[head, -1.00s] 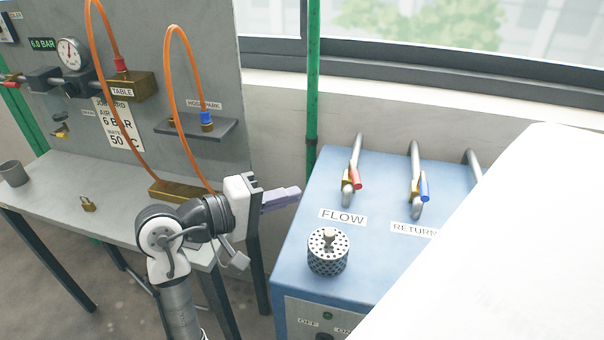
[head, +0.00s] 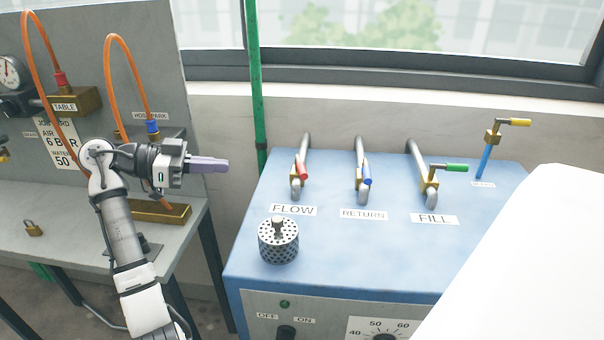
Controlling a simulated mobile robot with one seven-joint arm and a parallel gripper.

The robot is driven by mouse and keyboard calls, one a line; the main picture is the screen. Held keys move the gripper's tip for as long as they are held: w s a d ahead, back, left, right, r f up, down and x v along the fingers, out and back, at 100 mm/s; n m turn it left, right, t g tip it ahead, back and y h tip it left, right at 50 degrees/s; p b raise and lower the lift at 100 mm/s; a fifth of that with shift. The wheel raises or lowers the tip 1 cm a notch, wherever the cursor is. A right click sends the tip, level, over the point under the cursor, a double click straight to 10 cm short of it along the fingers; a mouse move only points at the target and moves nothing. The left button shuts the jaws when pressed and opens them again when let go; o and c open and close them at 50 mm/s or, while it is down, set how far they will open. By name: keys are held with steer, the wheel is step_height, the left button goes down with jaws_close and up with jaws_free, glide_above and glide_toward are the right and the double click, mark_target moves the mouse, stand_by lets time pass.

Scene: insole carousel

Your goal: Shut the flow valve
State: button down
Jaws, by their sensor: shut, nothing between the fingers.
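The flow valve is a brass valve with a red lever (head: 302,167) on a bent grey pipe, behind the FLOW label (head: 293,210) on the blue machine (head: 330,250). Its red lever lies roughly along the pipe. My gripper (head: 226,165) has pale purple fingers, shut and empty. It points right, left of the flow valve and apart from it, near the green vertical pipe.
A return valve with a blue lever (head: 366,173), a fill valve with a green lever (head: 456,168) and a yellow-handled valve (head: 515,122) stand to the right. A perforated metal cylinder (head: 278,242) stands in front of FLOW. A green pipe (head: 256,90) rises behind.

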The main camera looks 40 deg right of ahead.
mark_target(298, 169)
steer(key=shift+m, duration=0.6)
steer(key=p+x, duration=0.1)
steer(key=x, duration=0.3)
steer(key=p+x, duration=0.2)
steer(key=x, duration=0.2)
steer(key=p+x, duration=0.1)
steer(key=x, duration=0.4)
steer(key=shift+r+p, duration=0.35)
steer(key=shift+s+d+f, duration=0.2)
steer(key=shift+s+d, duration=0.05)
steer(key=shift+d, duration=0.2)
steer(key=shift+s+d, duration=0.15)
